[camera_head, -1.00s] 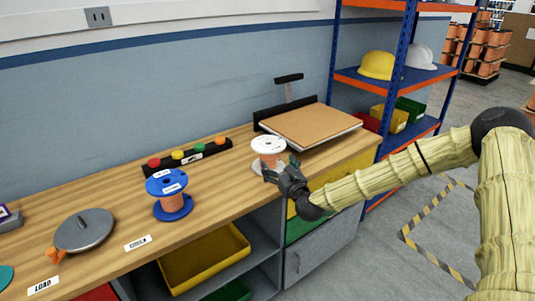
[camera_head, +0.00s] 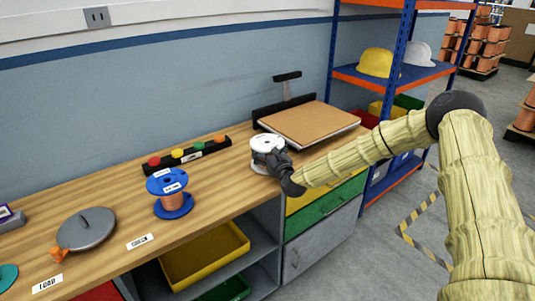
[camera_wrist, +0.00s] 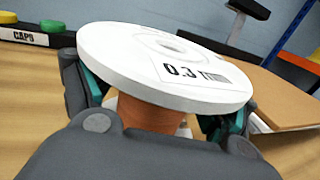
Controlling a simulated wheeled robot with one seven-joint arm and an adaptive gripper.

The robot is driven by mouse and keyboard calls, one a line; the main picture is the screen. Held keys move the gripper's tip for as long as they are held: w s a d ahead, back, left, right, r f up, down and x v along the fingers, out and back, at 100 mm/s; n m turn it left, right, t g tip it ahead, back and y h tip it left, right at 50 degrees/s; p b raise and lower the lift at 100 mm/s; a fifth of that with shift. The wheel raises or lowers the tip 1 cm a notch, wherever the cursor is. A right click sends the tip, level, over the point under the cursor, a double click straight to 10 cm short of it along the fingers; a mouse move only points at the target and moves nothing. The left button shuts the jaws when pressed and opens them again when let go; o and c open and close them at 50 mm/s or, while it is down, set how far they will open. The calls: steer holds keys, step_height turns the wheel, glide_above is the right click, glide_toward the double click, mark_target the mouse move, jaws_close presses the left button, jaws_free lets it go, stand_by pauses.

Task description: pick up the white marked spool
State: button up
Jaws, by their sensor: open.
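The white marked spool (camera_head: 268,143) stands upright on the wooden bench near its front edge. In the wrist view its white top flange (camera_wrist: 165,65) carries a label reading "0.3" and a partly legible unit, above a copper-coloured winding (camera_wrist: 150,114). My gripper (camera_head: 272,158) is at the spool's right front side. In the wrist view my gripper (camera_wrist: 160,115) has its fingers apart, one on each side of the winding under the flange. The flange hides parts of the fingers, and I cannot tell whether they touch the winding.
A blue spool (camera_head: 170,190) stands to the left on the bench (camera_head: 215,190). A rack of coloured caps (camera_head: 187,155) lies behind it. A brown board (camera_head: 310,124) is close behind and right of the white spool. A grey round lid (camera_head: 86,229) sits far left.

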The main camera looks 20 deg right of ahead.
mark_target(269, 144)
steer(key=shift+c, duration=0.2)
steer(key=shift+w, duration=0.1)
steer(key=c, duration=1.6)
steer(key=shift+o, duration=0.2)
steer(key=shift+r, duration=0.1)
steer(key=shift+r, duration=0.5)
step_height(269, 144, up, 2)
steer(key=shift+r+b, duration=0.15)
steer(key=shift+b, duration=0.3)
steer(key=s+a+b, duration=0.1)
steer(key=s+a, duration=0.2)
steer(key=s, duration=0.4)
steer(key=s+a+r+b, duration=0.1)
steer(key=s+a, duration=0.1)
steer(key=s, duration=0.6)
steer(key=shift+a+r, duration=0.3)
steer(key=shift+a, duration=0.1)
